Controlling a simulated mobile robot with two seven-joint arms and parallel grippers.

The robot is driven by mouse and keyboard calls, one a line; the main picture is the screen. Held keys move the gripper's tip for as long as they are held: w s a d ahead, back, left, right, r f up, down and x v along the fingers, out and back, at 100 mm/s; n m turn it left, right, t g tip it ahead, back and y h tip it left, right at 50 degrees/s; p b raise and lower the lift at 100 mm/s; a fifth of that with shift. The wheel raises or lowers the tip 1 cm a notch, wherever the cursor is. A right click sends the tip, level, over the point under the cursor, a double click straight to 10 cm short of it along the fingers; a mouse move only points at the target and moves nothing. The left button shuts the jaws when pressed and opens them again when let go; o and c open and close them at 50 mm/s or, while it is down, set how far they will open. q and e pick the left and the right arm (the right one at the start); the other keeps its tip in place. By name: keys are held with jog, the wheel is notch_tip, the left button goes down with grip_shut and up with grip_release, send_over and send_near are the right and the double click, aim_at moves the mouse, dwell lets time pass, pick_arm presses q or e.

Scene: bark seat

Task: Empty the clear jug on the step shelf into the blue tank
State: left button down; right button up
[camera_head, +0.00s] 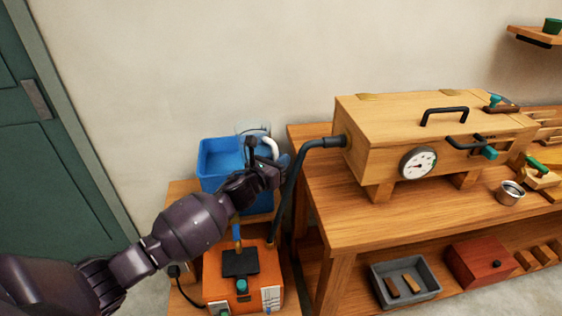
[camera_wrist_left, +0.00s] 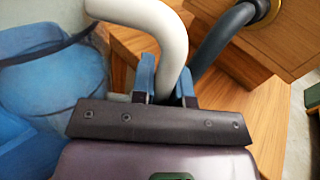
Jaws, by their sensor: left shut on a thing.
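The blue tank (camera_head: 222,172) stands left of the workbench, beyond my left forearm. My left gripper (camera_head: 276,165) is at its right side, partly hiding it. In the left wrist view, the gripper's blue fingertips (camera_wrist_left: 163,80) are shut on the white handle (camera_wrist_left: 172,40) of the clear jug. The jug's see-through body (camera_wrist_left: 50,65) is left of the handle, with blue showing through it. In the head view only its clear rim (camera_head: 250,128) and part of the white handle (camera_head: 270,146) show. Its tilt and contents are hard to tell. My right gripper is not in view.
An orange unit (camera_head: 217,287) stands below my left forearm. A dark hose (camera_head: 292,188) runs from it to the wooden steam box (camera_head: 400,128) on the workbench (camera_head: 335,220), close to the right of my left gripper. The wall above the tank is clear.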

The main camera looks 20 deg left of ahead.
pick_arm(q)
jog(key=shift+w+a+r+n, duration=0.2)
jog(key=shift+a+r+n, duration=0.1)
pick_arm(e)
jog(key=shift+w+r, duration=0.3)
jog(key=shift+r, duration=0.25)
pick_arm(q)
jog(key=shift+p, duration=0.3)
jog(key=shift+w+a+r+n, duration=0.1)
jog(key=shift+a+r+n, duration=0.1)
jog(key=shift+a+n, duration=0.1)
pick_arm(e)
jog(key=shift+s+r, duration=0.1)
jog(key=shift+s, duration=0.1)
pick_arm(q)
jog(key=shift+r+p, duration=0.1)
jog(key=shift+p, duration=0.25)
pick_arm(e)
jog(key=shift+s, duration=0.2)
pick_arm(q)
jog(key=shift+d+r+n, duration=0.1)
jog(key=shift+n, duration=0.2)
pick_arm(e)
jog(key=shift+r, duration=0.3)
